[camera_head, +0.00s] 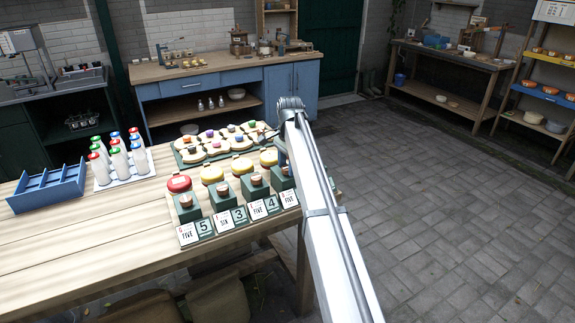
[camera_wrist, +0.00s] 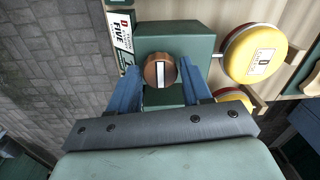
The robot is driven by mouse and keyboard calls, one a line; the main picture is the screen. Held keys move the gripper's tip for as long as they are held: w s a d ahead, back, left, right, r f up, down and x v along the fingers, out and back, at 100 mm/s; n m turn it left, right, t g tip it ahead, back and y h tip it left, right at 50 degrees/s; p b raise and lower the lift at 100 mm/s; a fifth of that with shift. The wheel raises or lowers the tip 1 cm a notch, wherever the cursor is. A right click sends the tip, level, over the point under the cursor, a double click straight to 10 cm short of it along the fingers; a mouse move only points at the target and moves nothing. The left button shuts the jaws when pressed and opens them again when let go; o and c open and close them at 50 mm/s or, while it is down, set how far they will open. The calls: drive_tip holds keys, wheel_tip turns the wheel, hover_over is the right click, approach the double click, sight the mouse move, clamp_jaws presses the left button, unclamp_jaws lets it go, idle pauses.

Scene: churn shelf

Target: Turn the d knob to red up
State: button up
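The d knob (camera_wrist: 160,72) is a round copper-brown dial with a white bar across its face, on a green box (camera_wrist: 178,40). The bar stands roughly upright in the wrist view. A card (camera_wrist: 121,36) beside the box reads D and FIVE. My gripper (camera_wrist: 162,78) has one blue finger on each side of the knob, with gaps visible between fingers and knob, so it looks open around it. In the head view the rightmost green box (camera_head: 281,180) is partly hidden by my arm, and its knob and my fingertips are hard to make out.
A yellow round pad (camera_wrist: 253,54) marked D stands beside the box, with another yellow one below. In the head view, similar knob boxes (camera_head: 222,196) run leftward along the table (camera_head: 90,240). Bottles (camera_head: 118,160) and a blue rack (camera_head: 48,188) stand farther left.

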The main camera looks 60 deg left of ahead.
drive_tip(key=c, duration=0.7)
drive_tip(key=shift+n, duration=0.4)
drive_tip(key=n, duration=0.3)
drive_tip(key=shift+n, duration=0.4)
drive_tip(key=n, duration=0.4)
drive_tip(key=shift+n, duration=0.3)
drive_tip(key=n, duration=0.4)
drive_tip(key=shift+a+n+h, duration=0.1)
drive_tip(key=shift+n+h, duration=0.2)
drive_tip(key=shift+n, duration=2.1)
